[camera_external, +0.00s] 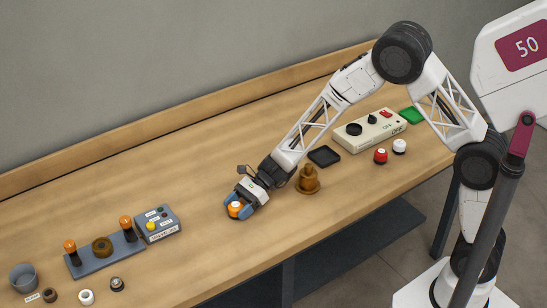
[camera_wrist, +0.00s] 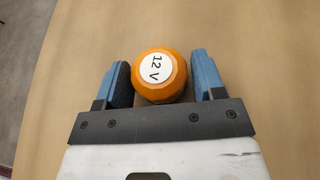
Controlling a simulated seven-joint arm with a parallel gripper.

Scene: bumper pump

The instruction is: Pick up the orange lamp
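An orange lamp (camera_external: 235,209) with a white top is on the wooden table between the fingers of my gripper (camera_external: 240,207). In the wrist view the lamp (camera_wrist: 160,88) shows a round white label reading "12 V". The blue fingers of my gripper (camera_wrist: 162,80) stand on either side of it, with a narrow gap on each side, so the gripper looks open around it. The lamp's lower part is hidden. Two other orange-topped pieces (camera_external: 69,245) (camera_external: 125,221) stand on a grey-blue plate at the left.
A grey box with buttons (camera_external: 157,226) stands beside the plate (camera_external: 107,257). A brown stepped piece (camera_external: 308,180) is right of my gripper. Beyond it are a black tray (camera_external: 324,156), a beige control box (camera_external: 369,130), and red (camera_external: 380,156) and white (camera_external: 399,146) lamps.

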